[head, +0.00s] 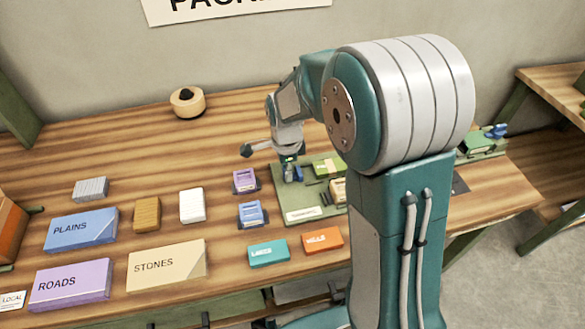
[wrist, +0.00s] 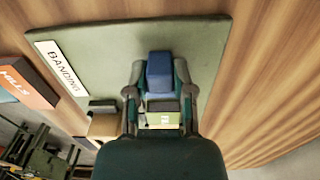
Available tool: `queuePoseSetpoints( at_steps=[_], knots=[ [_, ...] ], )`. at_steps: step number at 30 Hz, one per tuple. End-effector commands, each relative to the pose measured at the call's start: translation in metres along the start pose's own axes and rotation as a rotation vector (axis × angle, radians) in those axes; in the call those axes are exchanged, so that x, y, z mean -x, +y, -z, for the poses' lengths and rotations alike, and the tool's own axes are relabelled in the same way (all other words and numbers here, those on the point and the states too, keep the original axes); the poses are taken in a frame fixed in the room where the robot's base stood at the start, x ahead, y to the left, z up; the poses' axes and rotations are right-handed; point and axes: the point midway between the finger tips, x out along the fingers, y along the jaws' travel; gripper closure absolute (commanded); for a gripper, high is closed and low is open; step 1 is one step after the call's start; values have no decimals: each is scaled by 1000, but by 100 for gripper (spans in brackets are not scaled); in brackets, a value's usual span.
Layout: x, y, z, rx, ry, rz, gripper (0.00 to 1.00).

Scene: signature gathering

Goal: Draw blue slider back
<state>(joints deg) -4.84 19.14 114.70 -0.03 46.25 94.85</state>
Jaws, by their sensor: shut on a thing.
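The blue slider (wrist: 160,68) is a small blue block over the green board (wrist: 205,45) in the wrist view. My gripper (wrist: 160,80) has a finger on each side of the block and is shut on it. A grey and green piece with a pale label (wrist: 163,118) lies just below the block there. In the head view my gripper (head: 290,168) reaches down at the left part of the green board (head: 290,200). The blue slider is mostly hidden there by the fingers.
Purple (head: 245,181) and blue (head: 251,214) small packs stand left of the board. Teal (head: 268,253) and orange (head: 322,238) boxes lie in front of it. Larger labelled boxes fill the left front. A round tan object (head: 187,102) sits at the back; the wood around it is clear.

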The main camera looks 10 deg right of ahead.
Motion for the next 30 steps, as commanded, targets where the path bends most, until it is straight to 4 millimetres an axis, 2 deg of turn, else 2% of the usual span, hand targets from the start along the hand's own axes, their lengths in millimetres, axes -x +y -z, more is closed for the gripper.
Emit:
queuePoseSetpoints(
  at_steps=[2, 3, 4, 5, 14, 18, 23, 30],
  knots=[
    [0, -2, -2, 0, -3, 5, 100],
    [1, -2, -2, 0, -3, 5, 51],
    [1, -1, -2, 0, -2, 5, 38],
    [1, -1, -2, 0, -2, 5, 34],
    [0, -1, 0, 0, -1, 3, 34],
    [7, -1, 0, 0, -2, 5, 34],
    [33, -2, -1, 0, -1, 8, 34],
    [83, -2, -4, 0, 0, 6, 34]
  ],
)
